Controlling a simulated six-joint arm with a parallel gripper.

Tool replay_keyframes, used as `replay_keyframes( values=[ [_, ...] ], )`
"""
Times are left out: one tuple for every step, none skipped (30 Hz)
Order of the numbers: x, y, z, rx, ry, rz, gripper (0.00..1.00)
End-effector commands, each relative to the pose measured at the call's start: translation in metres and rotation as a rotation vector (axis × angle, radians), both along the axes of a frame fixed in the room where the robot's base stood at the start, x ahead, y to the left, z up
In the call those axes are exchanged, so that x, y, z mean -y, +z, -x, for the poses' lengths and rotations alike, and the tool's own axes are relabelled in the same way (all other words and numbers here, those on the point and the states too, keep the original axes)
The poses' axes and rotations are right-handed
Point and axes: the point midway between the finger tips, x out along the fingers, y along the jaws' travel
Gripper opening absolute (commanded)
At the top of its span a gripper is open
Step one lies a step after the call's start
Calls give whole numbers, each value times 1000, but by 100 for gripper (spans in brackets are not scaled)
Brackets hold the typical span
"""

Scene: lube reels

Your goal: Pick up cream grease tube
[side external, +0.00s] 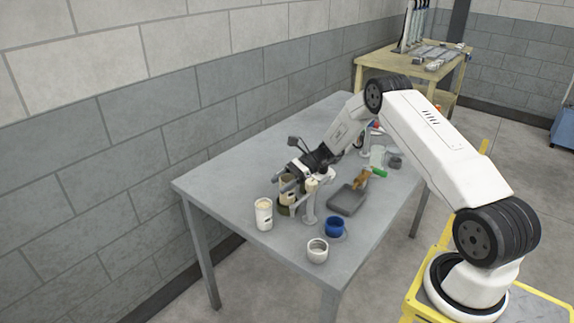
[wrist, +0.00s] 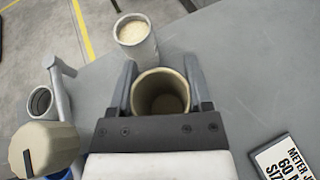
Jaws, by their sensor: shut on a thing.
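My gripper (wrist: 165,92) is shut on an olive-tan hollow cylinder (wrist: 161,80), with a finger on each side of it. Its open top and dark inside show in the wrist view. In the side view my gripper (side external: 291,184) is low over the table, and the held cylinder is partly hidden. A white tube with a cream top (side external: 264,214) stands upright on the table, in front of my gripper. It also shows in the wrist view (wrist: 138,42), just beyond the fingertips and apart from them. I cannot tell for sure which of the two is the cream grease tube.
A pale stand with a tan round top (wrist: 42,148) is close to my gripper's left in the wrist view. A blue cup (side external: 334,227), a white cup (side external: 317,251) and a grey tray (side external: 347,200) are on the grey table (side external: 225,185). A labelled card (wrist: 286,160) lies at right.

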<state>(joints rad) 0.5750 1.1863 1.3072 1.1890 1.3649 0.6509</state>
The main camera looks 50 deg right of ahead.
Motion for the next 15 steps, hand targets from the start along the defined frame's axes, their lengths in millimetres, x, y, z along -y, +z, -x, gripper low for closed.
replay_keyframes(
  values=[
    [0, 8, -1, 2, 0, 1, 8],
    [0, 12, 0, 2, 0, 1, 8],
    [0, 18, -1, 2, 0, 1, 8],
    [0, 22, -1, 2, 0, 1, 8],
    [0, 26, 0, 1, -1, 0, 8],
    [0, 32, -1, 3, 0, 1, 8],
    [0, 36, -1, 3, -1, 1, 8],
    [0, 40, -1, 2, 0, 1, 8],
    [0, 46, -1, 2, 0, 1, 8],
    [0, 49, 0, 1, -1, 0, 8],
    [0, 52, 0, 1, 0, 0, 8],
    [0, 57, -1, 2, 0, 0, 8],
    [0, 60, -1, 2, 0, 0, 8],
    [0, 63, 0, 1, 0, -1, 8],
    [0, 66, 0, 1, 0, -1, 8]
  ],
)
